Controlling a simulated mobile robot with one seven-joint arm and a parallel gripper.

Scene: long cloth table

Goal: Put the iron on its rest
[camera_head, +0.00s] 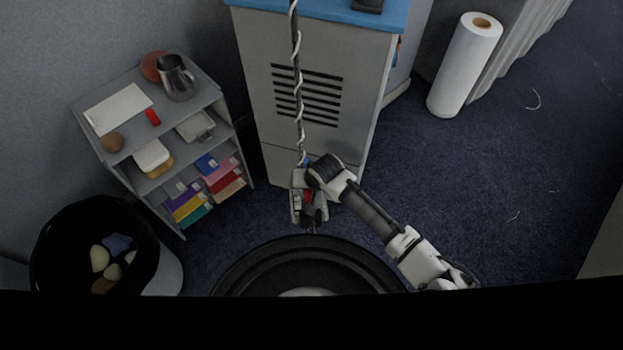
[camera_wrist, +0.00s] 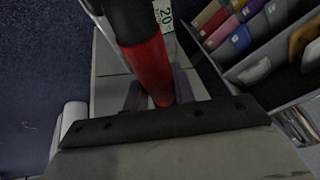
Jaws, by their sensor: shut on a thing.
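My gripper (camera_head: 311,212) hangs in front of a grey cabinet, low in the head view. It is shut on the iron (camera_wrist: 148,68), whose red and black handle runs between the fingers in the wrist view. In the head view only a little red of the iron (camera_head: 308,196) shows; my gripper and wrist hide most of it. A dark cord with a pale spiral (camera_head: 298,90) runs from the top of the picture down to my gripper. A black object (camera_head: 368,5) on the cabinet's blue top is cut off by the picture edge; I cannot tell whether it is the rest.
The grey cabinet (camera_head: 325,125) with a vent stands close behind my gripper. A shelf unit (camera_head: 218,112) with a jug (camera_head: 177,78) and coloured packs is left. A black bin (camera_head: 60,235) stands lower left, a paper roll (camera_head: 464,65) upper right.

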